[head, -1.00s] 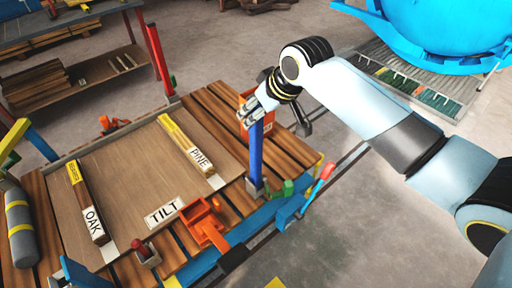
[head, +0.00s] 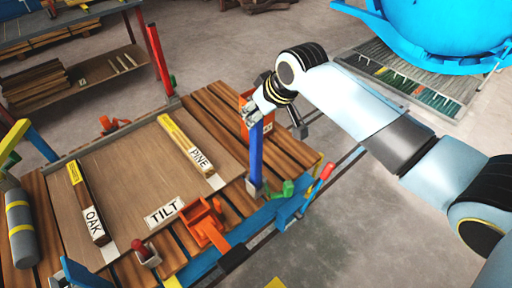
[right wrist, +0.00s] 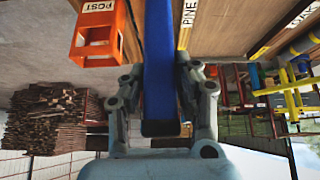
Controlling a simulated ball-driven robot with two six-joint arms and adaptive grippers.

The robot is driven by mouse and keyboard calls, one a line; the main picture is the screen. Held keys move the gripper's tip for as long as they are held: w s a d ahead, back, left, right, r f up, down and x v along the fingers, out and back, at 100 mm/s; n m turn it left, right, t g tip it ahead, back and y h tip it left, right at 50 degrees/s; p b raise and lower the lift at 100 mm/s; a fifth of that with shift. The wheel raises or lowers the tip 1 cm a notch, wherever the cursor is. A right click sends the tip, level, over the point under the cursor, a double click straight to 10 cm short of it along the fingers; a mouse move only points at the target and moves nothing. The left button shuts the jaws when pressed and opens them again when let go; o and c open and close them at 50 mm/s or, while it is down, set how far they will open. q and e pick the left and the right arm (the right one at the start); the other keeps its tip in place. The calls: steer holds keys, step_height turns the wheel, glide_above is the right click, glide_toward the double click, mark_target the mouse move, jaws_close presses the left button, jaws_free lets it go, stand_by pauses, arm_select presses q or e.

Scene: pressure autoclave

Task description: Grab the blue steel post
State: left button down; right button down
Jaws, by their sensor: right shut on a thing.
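The blue steel post (head: 256,158) stands upright at the right edge of the slatted wooden table in the head view. My right gripper (head: 254,116) is at its top end, coming from above, and is shut on it. In the right wrist view the post (right wrist: 159,65) runs between the two grey fingers of the gripper (right wrist: 160,105), with its dark end close to the palm. The fingers hide part of the post's top in the head view. My left gripper is not in view.
An orange holder labelled POST (right wrist: 100,38) is beside the post. A red-handled lever (head: 318,182) and green clamp (head: 280,190) are near its foot. The OAK (head: 88,205) and PINE (head: 188,145) strips lie on the tilt board (head: 140,175). A blue vessel (head: 440,25) stands back right.

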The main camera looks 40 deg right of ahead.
steer(key=shift+r, duration=0.2)
steer(key=shift+r, duration=0.35)
step_height(320, 180, up, 8)
steer(key=shift+f+b, duration=0.1)
steer(key=shift+b, duration=0.6)
steer(key=shift+r, duration=0.65)
